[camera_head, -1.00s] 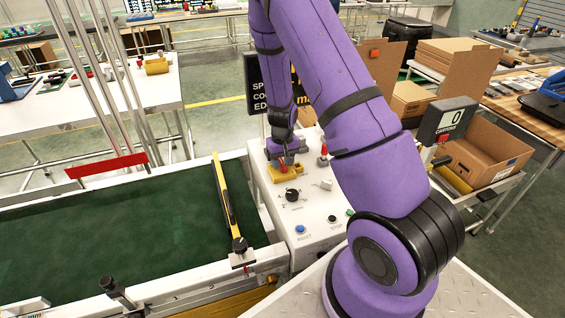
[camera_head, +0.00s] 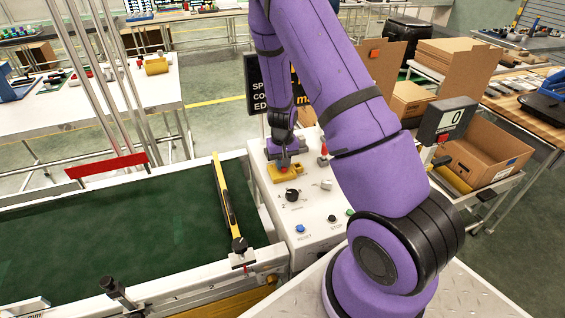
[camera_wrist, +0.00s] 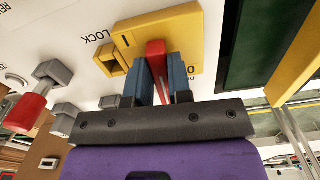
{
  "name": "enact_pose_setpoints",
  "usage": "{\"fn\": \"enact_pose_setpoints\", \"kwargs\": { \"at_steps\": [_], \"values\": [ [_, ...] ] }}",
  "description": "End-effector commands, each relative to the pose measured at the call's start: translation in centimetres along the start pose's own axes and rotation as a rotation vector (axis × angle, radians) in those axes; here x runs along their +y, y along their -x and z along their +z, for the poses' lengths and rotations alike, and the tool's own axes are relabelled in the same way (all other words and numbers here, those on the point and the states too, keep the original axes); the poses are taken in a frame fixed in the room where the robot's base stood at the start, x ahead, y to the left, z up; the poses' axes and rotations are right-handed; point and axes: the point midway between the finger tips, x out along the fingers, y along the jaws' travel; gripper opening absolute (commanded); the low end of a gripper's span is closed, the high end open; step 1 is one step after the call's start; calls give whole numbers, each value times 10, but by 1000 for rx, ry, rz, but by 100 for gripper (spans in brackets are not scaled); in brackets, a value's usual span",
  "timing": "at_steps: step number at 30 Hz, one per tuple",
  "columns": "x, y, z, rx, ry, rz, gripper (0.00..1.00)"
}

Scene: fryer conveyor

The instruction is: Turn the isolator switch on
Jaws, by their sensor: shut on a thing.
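The isolator switch is a yellow plate (camera_head: 284,173) with a red handle, on the white control panel. In the wrist view its yellow plate (camera_wrist: 182,22) bears the marks "I" and "O", and a yellow lock tab (camera_wrist: 112,62) sits at its left. My gripper (camera_wrist: 159,84) has its two blue fingers shut on the red handle (camera_wrist: 156,48), one on each side. The handle is partly hidden between the fingers. In the head view my gripper (camera_head: 284,158) is at the plate's far side, over the handle.
Beside the switch are a red-tipped toggle (camera_head: 323,156), a black dial (camera_head: 292,195) and a blue button (camera_head: 300,229). The green conveyor belt (camera_head: 110,235) lies at left, with a yellow-black bar (camera_head: 228,205). A counter display (camera_head: 446,121) stands at right.

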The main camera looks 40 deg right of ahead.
Motion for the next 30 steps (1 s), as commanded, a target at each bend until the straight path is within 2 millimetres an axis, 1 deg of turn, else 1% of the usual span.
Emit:
{"fn": "enact_pose_setpoints", "kwargs": {
  "at_steps": [8, 30],
  "values": [
    [0, 0, 0, 0, -195, 0, 0],
    [0, 0, 0, 0, -897, 0, 0]
  ]
}}
